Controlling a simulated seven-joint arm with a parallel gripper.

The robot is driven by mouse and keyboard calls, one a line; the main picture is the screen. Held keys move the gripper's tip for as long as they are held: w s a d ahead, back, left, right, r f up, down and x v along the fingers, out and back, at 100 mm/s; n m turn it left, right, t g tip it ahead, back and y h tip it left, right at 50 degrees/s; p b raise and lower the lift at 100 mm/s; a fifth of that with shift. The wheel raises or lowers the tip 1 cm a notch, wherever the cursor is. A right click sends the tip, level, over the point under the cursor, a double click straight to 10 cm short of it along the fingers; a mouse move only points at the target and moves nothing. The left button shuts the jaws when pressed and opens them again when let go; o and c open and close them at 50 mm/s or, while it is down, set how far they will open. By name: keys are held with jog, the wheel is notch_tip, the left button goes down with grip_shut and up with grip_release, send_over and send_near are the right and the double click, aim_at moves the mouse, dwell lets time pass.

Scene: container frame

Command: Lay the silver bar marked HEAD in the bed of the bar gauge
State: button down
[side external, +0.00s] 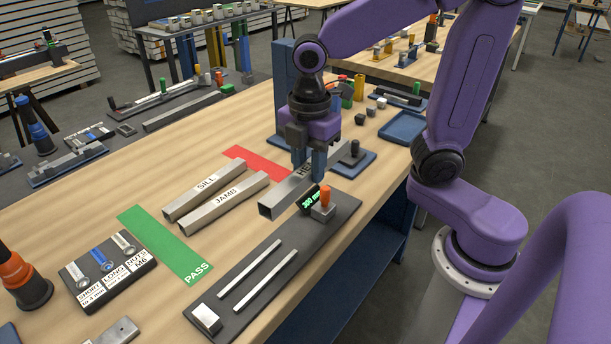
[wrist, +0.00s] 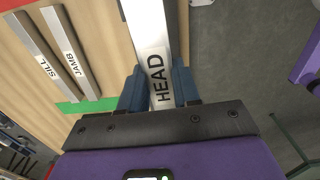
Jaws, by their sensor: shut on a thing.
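The silver bar marked HEAD (side external: 285,192) is a square grey tube gripped between the blue fingers of my gripper (side external: 309,168). In the wrist view the bar (wrist: 150,30) runs between the fingers (wrist: 158,88), with the HEAD label showing. In the side view the label is mostly hidden by my gripper. The bar gauge (side external: 322,228) is a dark plate at the table's front edge. It has two pale rails (side external: 250,269), an end block (side external: 206,318), a green 360 mm display (side external: 310,199) and an orange knob (side external: 325,194).
The SILL bar (side external: 205,190) and JAMB bar (side external: 222,204) lie left of the gauge. A green PASS strip (side external: 165,245) and a red strip (side external: 258,162) are on the table. A fastener tray (side external: 108,268) is at the front left. A blue tray (side external: 402,126) is beyond my gripper.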

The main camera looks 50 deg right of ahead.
jog(key=shift+r, duration=0.95)
jog(key=w+a, duration=0.1)
jog(key=a, duration=0.9)
jog(key=shift+m, duration=0.3)
jog(key=f, duration=0.8)
jog(key=a+f, duration=0.1)
jog(key=f, duration=0.3)
jog(key=shift+f, duration=1.55)
jog(key=shift+f, duration=0.65)
jog(key=shift+c, duration=0.8)
grip_release()
notch_tip(320, 180, up, 7)
